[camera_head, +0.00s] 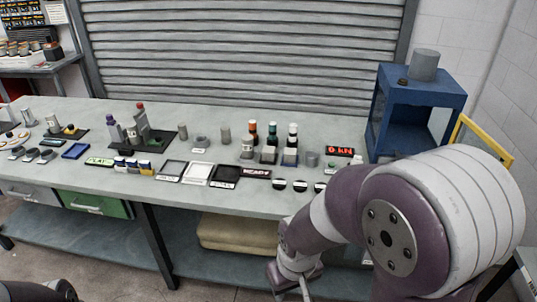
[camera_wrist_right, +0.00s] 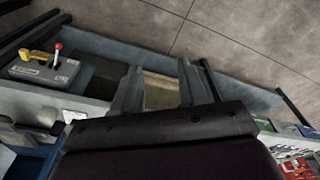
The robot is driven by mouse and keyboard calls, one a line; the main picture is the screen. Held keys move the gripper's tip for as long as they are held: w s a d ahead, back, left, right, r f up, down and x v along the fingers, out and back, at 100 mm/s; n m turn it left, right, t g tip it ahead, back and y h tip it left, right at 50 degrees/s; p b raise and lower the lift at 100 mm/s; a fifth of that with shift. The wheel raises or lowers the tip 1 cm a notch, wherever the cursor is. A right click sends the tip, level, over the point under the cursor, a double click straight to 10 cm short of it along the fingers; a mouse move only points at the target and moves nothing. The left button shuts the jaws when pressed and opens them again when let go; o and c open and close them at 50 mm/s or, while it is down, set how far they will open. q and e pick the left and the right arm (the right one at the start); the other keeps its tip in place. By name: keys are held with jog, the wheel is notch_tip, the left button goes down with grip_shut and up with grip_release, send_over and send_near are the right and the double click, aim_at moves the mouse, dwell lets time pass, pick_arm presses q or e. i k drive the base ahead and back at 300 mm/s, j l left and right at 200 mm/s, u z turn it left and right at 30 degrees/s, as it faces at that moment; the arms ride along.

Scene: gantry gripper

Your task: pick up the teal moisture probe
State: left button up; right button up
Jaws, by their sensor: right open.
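I cannot pick out the teal moisture probe for certain. A small green-teal piece (camera_head: 155,142) lies on a dark mat on the bench, too small to identify. My right gripper (camera_head: 300,284) hangs low in front of the bench, below the level of its top. In the right wrist view its two fingers (camera_wrist_right: 160,72) are apart with nothing between them. Dark parts of mine show at the bottom left corner of the head view; the state of the left gripper there cannot be made out.
The grey bench (camera_head: 240,203) carries bottles, trays and small parts. A blue open-sided box stand (camera_head: 424,97) is at its right end. A tan cushion-like bundle (camera_head: 235,236) lies on the lower shelf. My right arm covers the bench's right front.

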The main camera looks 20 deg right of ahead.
aim_at(273, 125)
jog(key=i, duration=1.8)
